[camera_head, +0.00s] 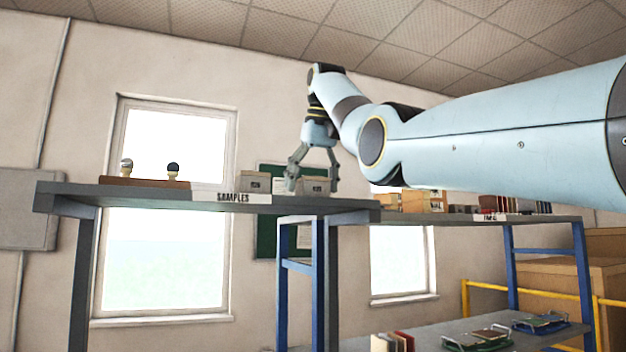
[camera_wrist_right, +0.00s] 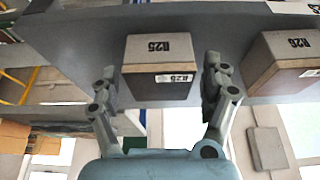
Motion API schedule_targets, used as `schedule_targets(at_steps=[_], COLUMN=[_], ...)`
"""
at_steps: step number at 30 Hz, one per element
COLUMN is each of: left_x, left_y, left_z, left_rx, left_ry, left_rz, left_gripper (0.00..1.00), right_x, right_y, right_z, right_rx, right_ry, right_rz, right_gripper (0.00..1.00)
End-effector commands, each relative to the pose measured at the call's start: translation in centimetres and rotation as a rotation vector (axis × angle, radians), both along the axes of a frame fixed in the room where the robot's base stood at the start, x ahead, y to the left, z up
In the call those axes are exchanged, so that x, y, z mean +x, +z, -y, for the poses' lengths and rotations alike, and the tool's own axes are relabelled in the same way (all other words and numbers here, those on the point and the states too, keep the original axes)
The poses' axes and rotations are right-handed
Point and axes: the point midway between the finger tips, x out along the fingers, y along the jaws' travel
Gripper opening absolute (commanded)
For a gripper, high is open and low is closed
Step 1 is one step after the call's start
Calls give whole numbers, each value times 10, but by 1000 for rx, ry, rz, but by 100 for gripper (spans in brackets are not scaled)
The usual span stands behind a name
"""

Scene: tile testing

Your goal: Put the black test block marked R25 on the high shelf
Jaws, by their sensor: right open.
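In the head view my right gripper (camera_head: 312,184) points down at the high shelf (camera_head: 150,192) labelled SAMPLES, around a grey box (camera_head: 317,184) that appears to be this block. The fingers are open; I cannot tell whether either touches it. A similar block marked R26 (camera_wrist_right: 286,62) stands beside it. My left gripper is not in view.
A wooden stand (camera_head: 146,182) with two small round-topped items sits on the high shelf's left. Another grey box (camera_head: 254,181) is left of my right gripper. A lower blue-legged shelf (camera_head: 540,218) holds boxes and books at right. My right arm crosses above it.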

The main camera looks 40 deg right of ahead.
Motion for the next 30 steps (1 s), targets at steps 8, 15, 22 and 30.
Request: schedule_targets(at_steps=[8,15,22,30], left_x=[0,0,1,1], left_y=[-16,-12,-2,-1], left_z=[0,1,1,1], left_rx=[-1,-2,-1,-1], left_ry=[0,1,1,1], left_rz=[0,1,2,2], left_gripper=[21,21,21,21], right_x=[-7,-29,-42,-45], right_y=[19,75,108,114], right_z=[-3,-7,-10,-11], right_rx=[2,0,0,0], right_ry=[2,1,1,0], right_rz=[3,3,0,0], right_gripper=[80,80,80,80])
